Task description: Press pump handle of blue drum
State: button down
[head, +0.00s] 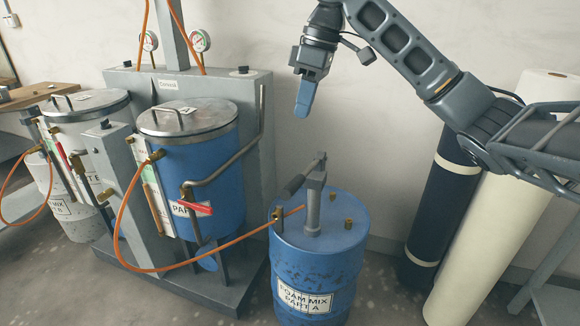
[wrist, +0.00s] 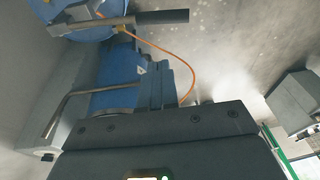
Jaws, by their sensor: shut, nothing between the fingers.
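The blue drum (head: 318,262), labelled FOAM MIX PART A, stands on the floor in the lower middle of the head view. A grey pump post (head: 313,205) rises from its lid. The pump handle (head: 296,184), a lever with a dark grip, slopes down to the left from the post's top. In the wrist view the handle's dark grip (wrist: 162,17) crosses the top, with part of the blue drum lid (wrist: 70,10) behind it. My gripper (head: 303,110) is shut and empty, pointing down, above the pump and apart from the handle.
A blue tank (head: 200,145) with a metal lid and a bent pipe stands left of the drum on a grey machine. An orange hose (head: 190,268) runs from the tank to the drum. Dark and cream rolls (head: 437,205) stand at right. Space above the handle looks clear.

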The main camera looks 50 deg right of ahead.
dwell(0.3)
send_over(294, 180)
jog(key=x, duration=0.4)
jog(key=s+d+x, duration=0.1)
jog(key=x, duration=0.3)
jog(key=d+x, duration=0.1)
jog(key=x, duration=0.3)
jog(key=shift+s+d+f, duration=0.1)
jog(key=shift+s+f, duration=0.15)
jog(key=shift+s, duration=0.15)
jog(key=shift+s+f, duration=0.15)
jog(key=shift+f, duration=0.5)
